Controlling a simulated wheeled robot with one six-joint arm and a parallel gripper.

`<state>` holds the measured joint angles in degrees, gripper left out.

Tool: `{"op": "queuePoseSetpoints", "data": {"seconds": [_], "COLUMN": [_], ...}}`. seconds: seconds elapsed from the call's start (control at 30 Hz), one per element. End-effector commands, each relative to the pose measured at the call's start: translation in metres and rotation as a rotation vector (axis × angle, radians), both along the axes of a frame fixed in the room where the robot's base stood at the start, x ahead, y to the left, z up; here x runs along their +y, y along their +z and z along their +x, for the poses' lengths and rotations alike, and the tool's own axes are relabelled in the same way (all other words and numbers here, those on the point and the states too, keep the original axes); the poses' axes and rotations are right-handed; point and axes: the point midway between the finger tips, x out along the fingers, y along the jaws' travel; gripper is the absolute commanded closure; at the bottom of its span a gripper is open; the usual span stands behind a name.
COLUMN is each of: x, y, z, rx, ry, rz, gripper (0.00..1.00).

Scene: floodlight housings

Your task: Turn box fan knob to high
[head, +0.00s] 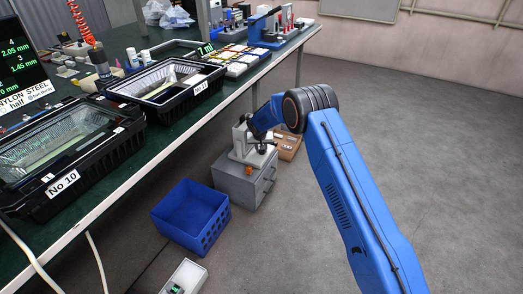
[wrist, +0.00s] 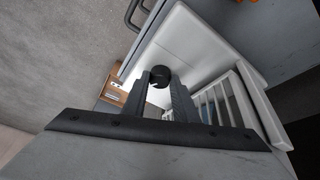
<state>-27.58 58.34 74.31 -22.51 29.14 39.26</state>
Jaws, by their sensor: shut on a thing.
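The box fan (wrist: 190,45) is a white housing with slats along its right side in the wrist view. In the head view a small part of the pale fan (head: 239,138) shows on top of a grey cabinet, partly behind my arm. Its black round knob (wrist: 159,77) with a small white mark sits between my fingertips. My gripper (wrist: 161,86) is shut on the knob, one finger on each side. In the head view the gripper (head: 261,146) is small and the knob cannot be made out. The speed markings are not readable.
The grey cabinet (head: 238,183) stands on the floor beside a green-topped workbench (head: 130,165). A blue crate (head: 190,217) and a white box (head: 186,277) stand in front. A brown box (head: 289,146) is just behind. Open floor lies to the right.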

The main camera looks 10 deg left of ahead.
Motion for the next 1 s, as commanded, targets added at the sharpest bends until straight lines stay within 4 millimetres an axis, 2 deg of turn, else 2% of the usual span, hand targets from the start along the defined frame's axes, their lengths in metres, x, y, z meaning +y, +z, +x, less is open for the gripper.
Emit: {"op": "queuePoseSetpoints", "data": {"seconds": [0.4,0.43,0.5,0.83,1.0], "x": [-0.001,-0.001,-0.001,0.0,0.0], "y": [0.0,0.0,0.0,0.002,0.017], "z": [0.0,0.0,0.0,-0.001,-0.006], "rx": [0.0,0.0,0.0,0.0,-0.001], "ry": [-0.007,-0.007,-0.007,-0.005,-0.005], "rz": [0.0,0.0,0.0,0.0,0.0], "gripper": [0.97,0.67,0.56,0.56,0.56]}}
